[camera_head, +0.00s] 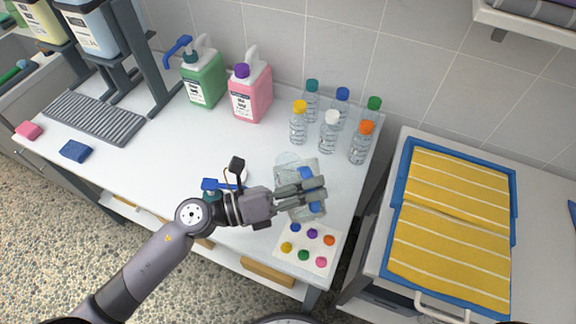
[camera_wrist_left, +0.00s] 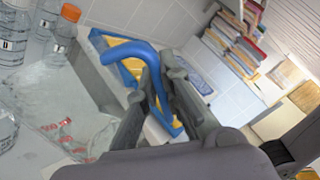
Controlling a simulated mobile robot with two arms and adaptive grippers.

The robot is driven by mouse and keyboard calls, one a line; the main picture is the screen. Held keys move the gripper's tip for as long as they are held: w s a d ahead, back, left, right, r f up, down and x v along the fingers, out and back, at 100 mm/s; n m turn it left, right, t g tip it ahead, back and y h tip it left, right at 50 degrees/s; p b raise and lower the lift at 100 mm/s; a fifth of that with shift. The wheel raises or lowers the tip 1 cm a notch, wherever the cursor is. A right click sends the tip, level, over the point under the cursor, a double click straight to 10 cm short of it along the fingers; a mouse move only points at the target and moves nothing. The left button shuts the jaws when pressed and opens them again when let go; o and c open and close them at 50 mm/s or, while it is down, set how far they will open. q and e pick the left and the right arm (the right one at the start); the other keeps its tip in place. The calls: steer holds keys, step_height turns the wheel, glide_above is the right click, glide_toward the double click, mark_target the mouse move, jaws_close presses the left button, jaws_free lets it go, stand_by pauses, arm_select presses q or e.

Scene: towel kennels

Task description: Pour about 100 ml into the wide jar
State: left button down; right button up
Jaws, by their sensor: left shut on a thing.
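My left gripper (camera_head: 318,194) is shut on the blue handle of a clear jug (camera_head: 292,166). The blue handle (camera_wrist_left: 143,52) shows between the fingers in the left wrist view. The clear jug (camera_wrist_left: 55,105) with red marks is at lower left there. In the head view the gripper covers much of the jug, so its tilt and contents are unclear. My right gripper is not in view.
Several capped clear bottles (camera_head: 329,132) stand behind the jug. A pink jug (camera_head: 250,97) and green pump bottle (camera_head: 203,80) stand at the back. A blue pump top (camera_head: 211,184) shows beside my arm. A card with colored dots (camera_head: 307,247) lies in front.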

arm_select(q)
steer(key=shift+s+d+f+m+b, duration=0.1)
steer(key=shift+s+f+m+b, duration=0.15)
steer(key=shift+f+b, duration=0.15)
steer(key=shift+s+f+m+b, duration=0.1)
steer(key=shift+f+m+b, duration=0.15)
steer(key=shift+f+b, duration=0.1)
steer(key=shift+s+d, duration=0.1)
steer(key=shift+s, duration=0.05)
stand_by(1.2)
steer(key=shift+s+f+m+b, duration=0.15)
steer(key=shift+f+m+b, duration=0.3)
steer(key=shift+b, duration=0.1)
steer(key=s+d+f+m+b, duration=0.2)
steer(key=s+f+m+b, duration=0.5)
steer(key=m+b, duration=0.1)
steer(key=shift+f+b, duration=0.3)
steer(key=shift+b, duration=0.5)
